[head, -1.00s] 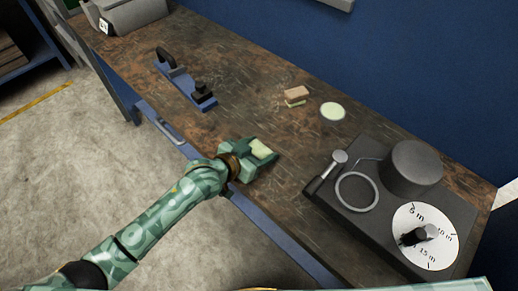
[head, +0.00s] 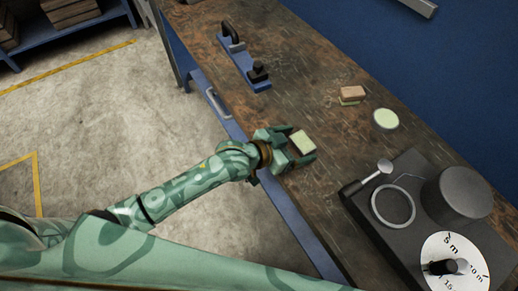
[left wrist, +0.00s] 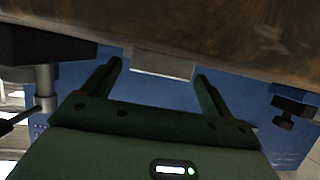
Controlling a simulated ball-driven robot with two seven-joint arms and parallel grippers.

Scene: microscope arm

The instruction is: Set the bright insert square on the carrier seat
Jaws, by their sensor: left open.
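A pale cream-green block (head: 303,141), which looks like the bright insert, lies near the front edge of the wooden bench. My left gripper (head: 299,143) is open, with a finger on either side of this block. In the left wrist view the block (left wrist: 163,66) shows as a light bar between the open fingertips, with a gap on both sides. I cannot tell for sure which part is the carrier seat. The dark instrument base (head: 415,222) at the right carries a flat metal ring (head: 393,206). My right gripper is not in view.
A brown and pale block pair (head: 352,94) and a pale green disc (head: 386,119) lie behind the gripper. A blue fixture with black knobs (head: 245,60) stands at the far left of the bench (head: 310,85). A dark cylinder (head: 457,194) and numbered dial (head: 455,262) are at right.

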